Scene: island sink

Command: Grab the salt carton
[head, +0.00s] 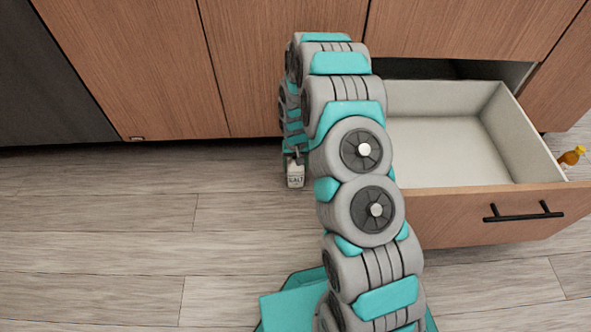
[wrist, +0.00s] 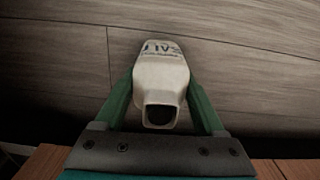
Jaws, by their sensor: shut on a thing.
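The salt carton (head: 296,178) is a small white carton with dark "SALT" lettering, low in front of the cabinets and left of the open drawer in the head view. In the wrist view the carton (wrist: 160,80) sits between the two green fingers of my gripper (wrist: 160,100), its dark opening facing the camera. My gripper (head: 294,157) reaches down and is shut on the carton's sides. Whether the carton's base touches the floor cannot be told.
An open, empty-looking drawer (head: 440,150) with a black handle juts out just right of my arm. Wooden cabinet doors (head: 140,70) stand close behind. A small yellow-orange object (head: 571,157) is beyond the drawer's right side. The wood floor (head: 100,230) at left is clear.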

